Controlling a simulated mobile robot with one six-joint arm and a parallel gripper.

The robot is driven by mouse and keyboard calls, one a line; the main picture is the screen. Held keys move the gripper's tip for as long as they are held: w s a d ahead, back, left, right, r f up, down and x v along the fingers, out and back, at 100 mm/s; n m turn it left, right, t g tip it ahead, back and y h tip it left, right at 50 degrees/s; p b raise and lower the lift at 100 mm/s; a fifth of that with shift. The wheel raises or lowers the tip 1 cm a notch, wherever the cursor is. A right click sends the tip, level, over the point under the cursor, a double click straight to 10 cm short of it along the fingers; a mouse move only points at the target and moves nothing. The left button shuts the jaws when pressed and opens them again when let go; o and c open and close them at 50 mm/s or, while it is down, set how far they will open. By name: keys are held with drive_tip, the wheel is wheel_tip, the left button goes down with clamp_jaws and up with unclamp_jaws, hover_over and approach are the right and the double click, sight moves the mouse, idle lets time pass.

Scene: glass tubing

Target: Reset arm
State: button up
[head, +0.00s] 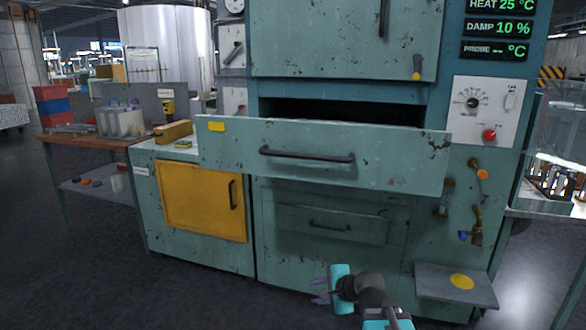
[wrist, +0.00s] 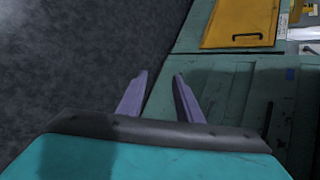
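My gripper (head: 321,291) is low in front of the green oven cabinet (head: 325,256) in the head view, with my arm coming up from the bottom edge. In the wrist view my gripper (wrist: 160,82) shows two purple fingers spread apart with nothing between them. Behind the fingers are dark floor on the left and the green cabinet front (wrist: 225,95) on the right. A wide green drawer (head: 330,157) with a dark handle (head: 307,156) stands pulled out above my gripper. My gripper is apart from that handle.
A lower drawer (head: 333,226) looks shut. A yellow door (head: 200,200) is shut at the left. A small shelf with a yellow dot (head: 440,277) juts out right of my arm. Valves (head: 478,171) and a dial panel (head: 487,112) are at the right. The floor at front left (head: 130,285) is clear.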

drive_tip(key=s+f+n+g, duration=0.1)
drive_tip(key=s+f+g, duration=0.35)
drive_tip(key=f, duration=1.15)
drive_tip(key=s+d+f+n+g+h, duration=0.2)
drive_tip(key=s+f+n, duration=0.1)
drive_tip(key=s+f, duration=0.9)
drive_tip(key=s+d+f+n+g+h, duration=0.1)
drive_tip(key=s+d+f+n+g, duration=0.15)
drive_tip(key=s+f, duration=0.9)
drive_tip(key=s+d+f+n+g+h, duration=0.1)
drive_tip(key=s+d+f+n+g, duration=0.1)
drive_tip(key=s, duration=0.4)
drive_tip(key=s+d+f+n+g+h, duration=0.1)
drive_tip(key=s+d+f+n, duration=0.15)
drive_tip(key=s, duration=0.35)
wheel_tip(320, 180, up, 15)
drive_tip(key=s+n+g+p, duration=0.1)
drive_tip(key=n+p, duration=0.3)
drive_tip(key=p, duration=0.9)
drive_tip(key=shift+s+d+f+g+p, duration=0.15)
drive_tip(key=shift+s+g+p, duration=0.15)
drive_tip(key=shift+s, duration=0.35)
drive_tip(key=shift+s, duration=0.1)
